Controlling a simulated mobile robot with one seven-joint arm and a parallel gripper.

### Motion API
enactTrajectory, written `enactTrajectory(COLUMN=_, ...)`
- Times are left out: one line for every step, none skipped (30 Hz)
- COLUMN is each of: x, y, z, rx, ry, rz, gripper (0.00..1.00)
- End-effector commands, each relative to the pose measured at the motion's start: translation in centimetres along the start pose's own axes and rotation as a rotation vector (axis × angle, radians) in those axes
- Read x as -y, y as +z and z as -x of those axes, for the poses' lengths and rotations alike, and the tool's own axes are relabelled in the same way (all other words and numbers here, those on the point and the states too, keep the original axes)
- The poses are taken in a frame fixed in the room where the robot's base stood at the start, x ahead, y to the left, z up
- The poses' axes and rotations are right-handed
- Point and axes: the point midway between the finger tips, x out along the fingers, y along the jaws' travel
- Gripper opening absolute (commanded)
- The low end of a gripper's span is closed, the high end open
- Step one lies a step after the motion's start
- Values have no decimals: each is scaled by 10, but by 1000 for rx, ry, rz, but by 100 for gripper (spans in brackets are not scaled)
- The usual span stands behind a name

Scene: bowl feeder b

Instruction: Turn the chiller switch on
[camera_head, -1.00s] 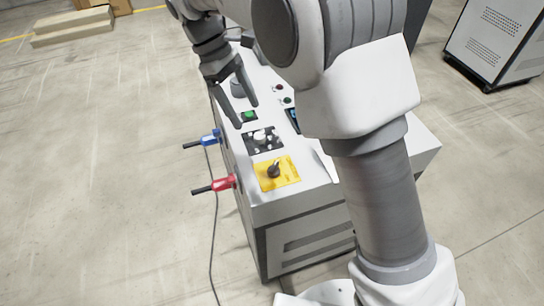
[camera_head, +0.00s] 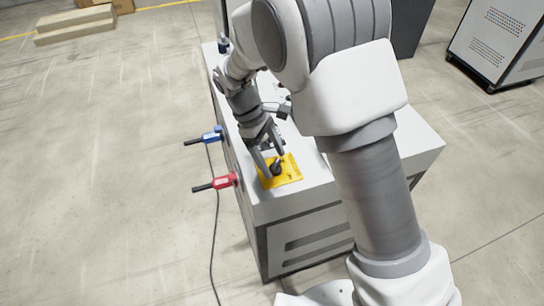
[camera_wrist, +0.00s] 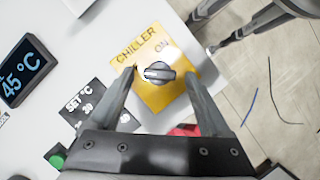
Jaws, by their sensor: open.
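The chiller switch is a dark rotary knob (camera_wrist: 158,72) on a yellow plate (camera_wrist: 128,48) marked CHILLER and ON in the wrist view. In the head view the yellow plate (camera_head: 291,175) lies on the machine's top near its front edge, with the knob (camera_head: 276,168) on it. My gripper (camera_wrist: 164,72) is open, with one finger on each side of the knob. In the head view my gripper (camera_head: 274,172) points down at the plate. I cannot tell whether the fingers touch the knob.
A temperature display (camera_wrist: 24,70) reading 45 °C, a SET °C dial plate (camera_wrist: 85,104) and a green button (camera_wrist: 57,160) lie beside the yellow plate. Blue (camera_head: 211,136) and red (camera_head: 222,182) handles stick out from the machine's left side. A grey cabinet (camera_head: 500,45) stands far right.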

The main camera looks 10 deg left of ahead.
Motion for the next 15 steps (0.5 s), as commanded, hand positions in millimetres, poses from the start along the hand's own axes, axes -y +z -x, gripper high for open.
enactTrajectory(x=0, y=0, z=-1, rx=0, ry=0, rz=0, gripper=82)
enactTrajectory(x=0, y=0, z=-1, rx=0, ry=0, rz=0, gripper=82)
enactTrajectory(x=0, y=0, z=-1, rx=0, ry=0, rz=0, gripper=82)
enactTrajectory(x=0, y=0, z=-1, rx=0, ry=0, rz=0, gripper=82)
enactTrajectory(x=0, y=0, z=-1, rx=0, ry=0, rz=0, gripper=82)
enactTrajectory(x=0, y=0, z=-1, rx=0, ry=0, rz=0, gripper=82)
enactTrajectory(x=0, y=0, z=-1, rx=0, ry=0, rz=0, gripper=82)
enactTrajectory(x=0, y=0, z=-1, rx=0, ry=0, rz=0, gripper=78)
enactTrajectory(x=0, y=0, z=-1, rx=0, ry=0, rz=0, gripper=71)
enactTrajectory(x=0, y=0, z=-1, rx=0, ry=0, rz=0, gripper=66)
enactTrajectory(x=0, y=0, z=-1, rx=0, ry=0, rz=0, gripper=60)
enactTrajectory(x=0, y=0, z=-1, rx=0, ry=0, rz=0, gripper=53)
enactTrajectory(x=0, y=0, z=-1, rx=0, ry=0, rz=0, gripper=48)
enactTrajectory(x=0, y=0, z=-1, rx=0, ry=0, rz=0, gripper=42)
enactTrajectory(x=0, y=0, z=-1, rx=0, ry=0, rz=0, gripper=35)
